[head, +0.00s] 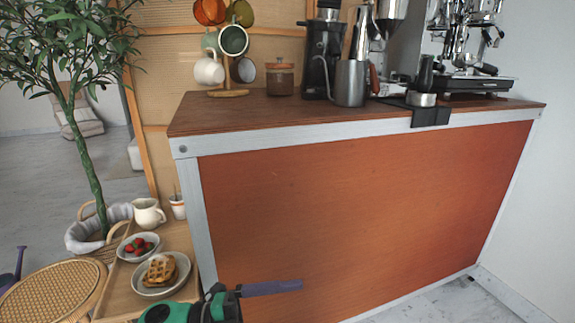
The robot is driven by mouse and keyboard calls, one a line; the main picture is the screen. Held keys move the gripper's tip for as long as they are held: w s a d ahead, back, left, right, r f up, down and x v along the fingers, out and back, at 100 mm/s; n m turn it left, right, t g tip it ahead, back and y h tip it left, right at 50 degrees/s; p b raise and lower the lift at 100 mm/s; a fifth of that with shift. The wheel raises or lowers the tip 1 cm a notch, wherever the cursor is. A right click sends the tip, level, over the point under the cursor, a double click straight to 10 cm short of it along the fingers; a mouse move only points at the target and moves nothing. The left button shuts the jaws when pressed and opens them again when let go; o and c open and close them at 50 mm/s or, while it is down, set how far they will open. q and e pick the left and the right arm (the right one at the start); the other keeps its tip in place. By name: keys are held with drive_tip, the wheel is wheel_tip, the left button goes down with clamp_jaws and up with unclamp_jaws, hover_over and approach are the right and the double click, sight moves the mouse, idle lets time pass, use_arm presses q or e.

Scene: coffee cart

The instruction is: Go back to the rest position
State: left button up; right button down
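A green and black part of my arm (190,310) enters at the bottom of the head view, in front of the tray and the cart's left end. A flat grey-purple bar (271,288) extends from it to the right, in front of the orange cart panel. This looks like my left gripper, seen from the side. I cannot tell whether its fingers are apart or together, and no held object is clear. My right gripper is not in view.
The coffee cart (360,215) fills the middle and right, with a mug tree (228,94), grinder (322,50), steel pitcher (351,83) and espresso machine (480,85) on top. Near my arm, a wooden tray (112,300) holds a waffle plate (160,273), strawberry bowl (138,247) and cream jug (148,213).

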use_arm(q)
drive_tip(key=w+a+f+n+t+y, duration=0.2)
drive_tip(key=a+f+n+t+y, duration=0.15)
drive_tip(key=f+n+t, duration=0.55)
drive_tip(key=w+a+f+n+t+y, duration=0.15)
drive_tip(key=f+n+t+y, duration=0.3)
drive_tip(key=n, duration=0.85)
drive_tip(key=s+a+f+n+g+y, duration=0.1)
drive_tip(key=s+f+n+g+y, duration=0.5)
drive_tip(key=s+f, duration=0.6)
drive_tip(key=s+a+r+g+y+p, duration=0.1)
drive_tip(key=s+a+g+p, duration=0.3)
drive_tip(key=s+a+p, duration=0.5)
drive_tip(key=s+a+r+g+y+p, duration=0.1)
drive_tip(key=s+a+g+y+p, duration=0.3)
drive_tip(key=p, duration=2.4)
drive_tip(key=shift+s+a+r+p, duration=0.3)
drive_tip(key=shift+s+a+r, duration=0.05)
drive_tip(key=shift+s+a, duration=3.1)
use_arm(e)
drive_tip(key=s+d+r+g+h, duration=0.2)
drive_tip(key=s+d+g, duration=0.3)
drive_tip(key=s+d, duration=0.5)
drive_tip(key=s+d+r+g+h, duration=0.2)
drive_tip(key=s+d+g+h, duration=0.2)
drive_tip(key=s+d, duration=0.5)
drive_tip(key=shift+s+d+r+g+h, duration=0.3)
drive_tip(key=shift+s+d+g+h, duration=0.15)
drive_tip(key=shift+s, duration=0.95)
